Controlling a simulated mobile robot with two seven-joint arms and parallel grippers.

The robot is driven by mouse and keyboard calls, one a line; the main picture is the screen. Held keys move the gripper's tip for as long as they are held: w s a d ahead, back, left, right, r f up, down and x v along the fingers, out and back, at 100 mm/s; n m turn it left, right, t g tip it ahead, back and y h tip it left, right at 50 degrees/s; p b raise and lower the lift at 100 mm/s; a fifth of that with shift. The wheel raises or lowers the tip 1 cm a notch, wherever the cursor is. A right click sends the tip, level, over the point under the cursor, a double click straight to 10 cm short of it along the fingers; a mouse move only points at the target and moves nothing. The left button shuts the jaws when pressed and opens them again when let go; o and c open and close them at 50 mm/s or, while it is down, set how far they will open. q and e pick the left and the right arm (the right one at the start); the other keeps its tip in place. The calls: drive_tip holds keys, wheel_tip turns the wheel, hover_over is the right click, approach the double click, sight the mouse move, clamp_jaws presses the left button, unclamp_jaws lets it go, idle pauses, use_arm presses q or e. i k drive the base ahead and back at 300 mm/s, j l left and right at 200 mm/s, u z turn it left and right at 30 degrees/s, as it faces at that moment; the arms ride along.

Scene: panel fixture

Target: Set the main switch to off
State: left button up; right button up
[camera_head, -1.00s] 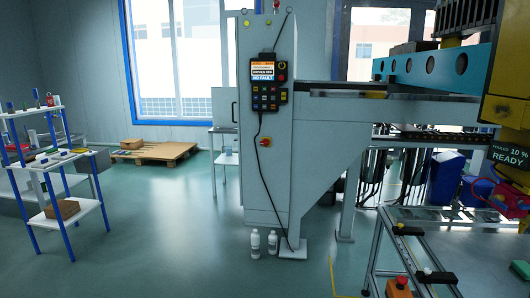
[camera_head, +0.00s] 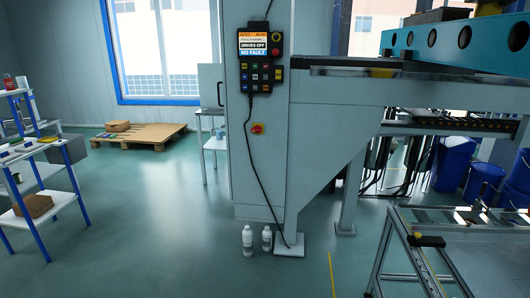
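The knob's exact position is too small to read. The pendant screen (camera_head: 260,45) reads "DRIVES OFF" and "NO FAULT". A black cable hangs from the pendant, passes close beside the switch and runs down to the cabinet foot. Neither of my grippers is in view.
Two white bottles (camera_head: 248,241) stand on the floor at the cabinet foot. A blue-white shelf (camera_head: 42,180) is at the left, a wooden pallet (camera_head: 140,138) behind. A metal-framed table (camera_head: 440,245) stands at the right front.

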sight(257, 129)
drive_tip(key=i+z, duration=0.15)
drive_tip(key=i, duration=2.45)
